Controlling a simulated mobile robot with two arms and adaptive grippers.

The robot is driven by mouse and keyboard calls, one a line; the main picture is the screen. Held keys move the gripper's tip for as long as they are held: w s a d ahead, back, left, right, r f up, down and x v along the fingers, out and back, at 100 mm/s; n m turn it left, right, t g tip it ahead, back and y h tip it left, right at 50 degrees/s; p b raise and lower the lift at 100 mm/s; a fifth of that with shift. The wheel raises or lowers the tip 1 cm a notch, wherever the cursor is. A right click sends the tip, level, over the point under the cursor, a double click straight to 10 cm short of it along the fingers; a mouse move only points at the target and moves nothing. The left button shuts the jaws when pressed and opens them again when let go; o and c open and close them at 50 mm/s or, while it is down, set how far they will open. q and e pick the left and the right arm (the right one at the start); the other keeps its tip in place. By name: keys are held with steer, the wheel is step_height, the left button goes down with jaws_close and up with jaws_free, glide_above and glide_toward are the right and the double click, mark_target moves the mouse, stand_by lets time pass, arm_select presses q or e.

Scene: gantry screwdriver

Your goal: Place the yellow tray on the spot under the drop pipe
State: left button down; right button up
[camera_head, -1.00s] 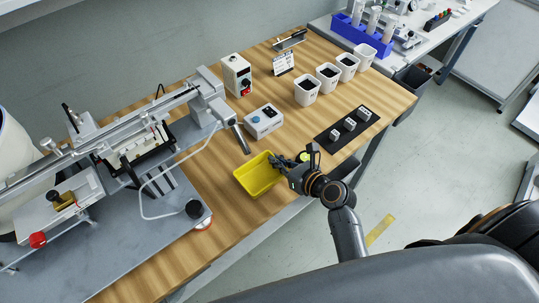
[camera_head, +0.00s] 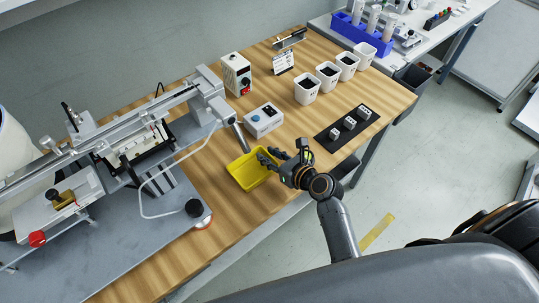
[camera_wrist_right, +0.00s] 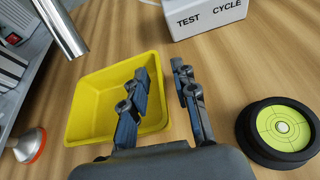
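The yellow tray (camera_head: 248,171) stands on the wooden table near its front edge, in front of the drop pipe (camera_head: 240,138). In the right wrist view, the tray (camera_wrist_right: 92,112) lies left of centre and the metal drop pipe (camera_wrist_right: 64,27) comes in at upper left. The tray is beside the pipe, not clearly under it. My right gripper (camera_head: 268,157) is at the tray's right side. In the wrist view, its fingers (camera_wrist_right: 162,80) are apart, one over the tray and one beyond its right rim. Contact with the rim cannot be told. My left gripper is out of view.
A white box marked TEST CYCLE (camera_head: 263,121) stands behind the tray. A round green bullseye level (camera_wrist_right: 283,127) sits to the right. White cups (camera_head: 307,91) stand farther back.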

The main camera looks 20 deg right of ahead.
steer(key=shift+r, duration=0.15)
steer(key=v, duration=1.2)
